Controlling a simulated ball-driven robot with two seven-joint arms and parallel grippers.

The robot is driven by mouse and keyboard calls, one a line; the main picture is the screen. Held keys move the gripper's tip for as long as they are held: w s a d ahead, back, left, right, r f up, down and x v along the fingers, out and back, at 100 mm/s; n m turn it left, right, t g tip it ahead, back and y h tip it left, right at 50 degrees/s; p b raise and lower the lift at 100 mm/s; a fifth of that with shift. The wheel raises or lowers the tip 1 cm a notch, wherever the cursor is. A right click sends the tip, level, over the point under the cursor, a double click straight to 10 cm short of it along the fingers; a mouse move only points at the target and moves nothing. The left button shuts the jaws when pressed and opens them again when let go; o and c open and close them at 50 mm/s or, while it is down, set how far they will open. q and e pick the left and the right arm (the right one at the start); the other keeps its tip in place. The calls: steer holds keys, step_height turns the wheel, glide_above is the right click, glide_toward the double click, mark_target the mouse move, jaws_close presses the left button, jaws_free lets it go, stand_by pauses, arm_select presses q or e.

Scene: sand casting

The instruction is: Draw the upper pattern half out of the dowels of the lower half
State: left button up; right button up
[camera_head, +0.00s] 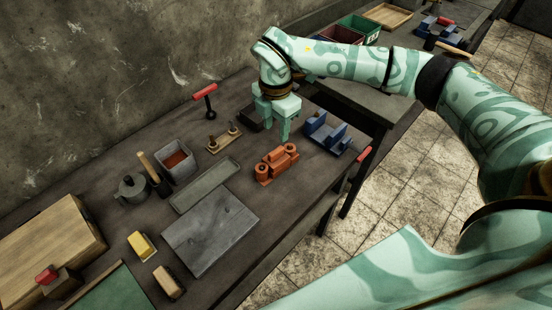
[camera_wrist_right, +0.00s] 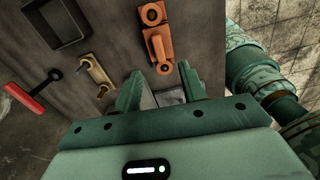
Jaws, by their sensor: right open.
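The orange pattern (camera_head: 276,164) sits on the workbench in the head view, with rounded bosses and a ring-like end. It also shows in the right wrist view (camera_wrist_right: 157,42), ahead of the fingertips. I cannot make out the seam between its upper and lower halves, and no dowels show. My right gripper (camera_head: 278,131) points down just behind the pattern, apart from it. In the wrist view its two fingers (camera_wrist_right: 158,86) are spread, with a pale grey surface between them. Nothing orange is between the fingers. My left gripper is not in view.
A blue fixture (camera_head: 327,133) stands close right of the pattern. A tan dowelled piece (camera_head: 223,140) and a red-handled tool (camera_head: 206,96) are to the left. A grey plate (camera_head: 211,231) and long tray (camera_head: 204,186) lie nearer. The bench edge is just right of the pattern.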

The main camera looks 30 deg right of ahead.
mark_target(276, 151)
step_height(276, 151, down, 9)
steer(key=shift+w+d+f+b, duration=0.1)
steer(key=shift+b, duration=0.5)
jaws_close()
